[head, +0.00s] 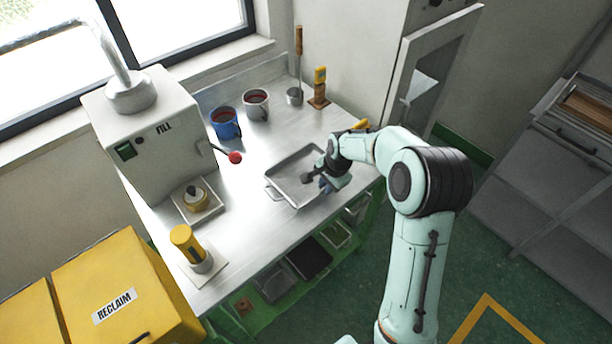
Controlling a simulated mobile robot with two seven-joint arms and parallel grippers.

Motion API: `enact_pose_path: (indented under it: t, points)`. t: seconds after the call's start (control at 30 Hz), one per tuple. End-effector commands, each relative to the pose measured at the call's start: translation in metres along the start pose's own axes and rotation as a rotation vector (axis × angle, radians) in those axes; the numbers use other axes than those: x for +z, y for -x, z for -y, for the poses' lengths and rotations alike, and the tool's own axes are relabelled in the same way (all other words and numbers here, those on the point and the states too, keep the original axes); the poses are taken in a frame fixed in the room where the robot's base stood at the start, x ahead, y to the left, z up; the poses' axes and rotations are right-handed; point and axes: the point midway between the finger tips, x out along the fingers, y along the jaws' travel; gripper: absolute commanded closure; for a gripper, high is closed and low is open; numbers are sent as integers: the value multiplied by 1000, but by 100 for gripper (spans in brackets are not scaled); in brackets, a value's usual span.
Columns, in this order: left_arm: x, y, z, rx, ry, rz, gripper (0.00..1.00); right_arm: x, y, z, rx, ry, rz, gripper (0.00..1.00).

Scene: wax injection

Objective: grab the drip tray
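The drip tray (291,183) is a shallow grey metal tray with a raised rim and a small handle at its left end. It lies on the steel bench, right of the middle. My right gripper (314,180) is at the tray's right side, with its dark fingers over or at the rim. The wrist hides part of that side, and I cannot tell whether the fingers are closed on the rim. My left gripper is not in view.
The FILL machine (150,135) with a red-knobbed lever stands at the left of the steel bench (245,235). A blue mug (226,124) and a grey mug (256,106) stand behind the tray. A yellow RECLAIM bin (125,290) is at lower left. Bench space in front of the tray is clear.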

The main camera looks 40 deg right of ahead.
Motion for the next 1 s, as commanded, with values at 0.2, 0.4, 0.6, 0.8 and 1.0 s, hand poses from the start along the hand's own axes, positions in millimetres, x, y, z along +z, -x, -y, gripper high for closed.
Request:
enact_pose_path:
  t: [0.2, 0.4, 0.6, 0.8, 1.0]
  points:
    - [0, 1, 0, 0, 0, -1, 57, 0, -18, 1, -1, -1, 0, 84]
    - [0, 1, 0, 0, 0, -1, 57, 0, -18, 1, -2, -1, -1, 84]
    - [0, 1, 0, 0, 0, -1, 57, -1, -18, 1, -3, 0, -1, 100]
    - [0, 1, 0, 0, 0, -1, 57, -1, -18, 1, -3, -1, -1, 100]
    - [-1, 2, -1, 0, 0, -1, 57, -1, -8, 4, -5, 0, -2, 100]
